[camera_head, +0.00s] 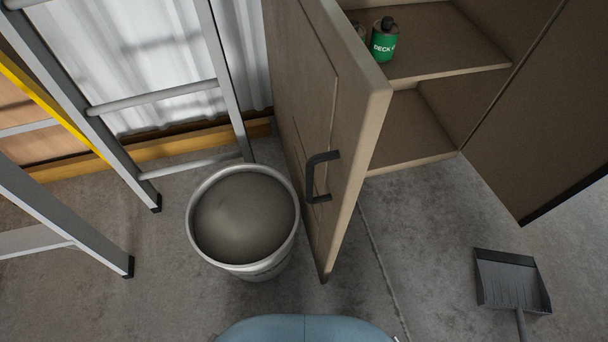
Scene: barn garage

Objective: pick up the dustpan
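The dustpan (508,285) is dark grey and lies on the concrete floor at the lower right. Its handle points toward the bottom edge of the picture, where it is cut off. Neither of my grippers shows in the head view, so I cannot see where they are relative to the dustpan.
A cabinet door (325,120) with a dark handle (314,178) stands open in the middle. A green-labelled can (383,42) is on the shelf (440,48). A bucket (243,218) stands left of the door, near ladders (165,95). Floor around the dustpan is clear.

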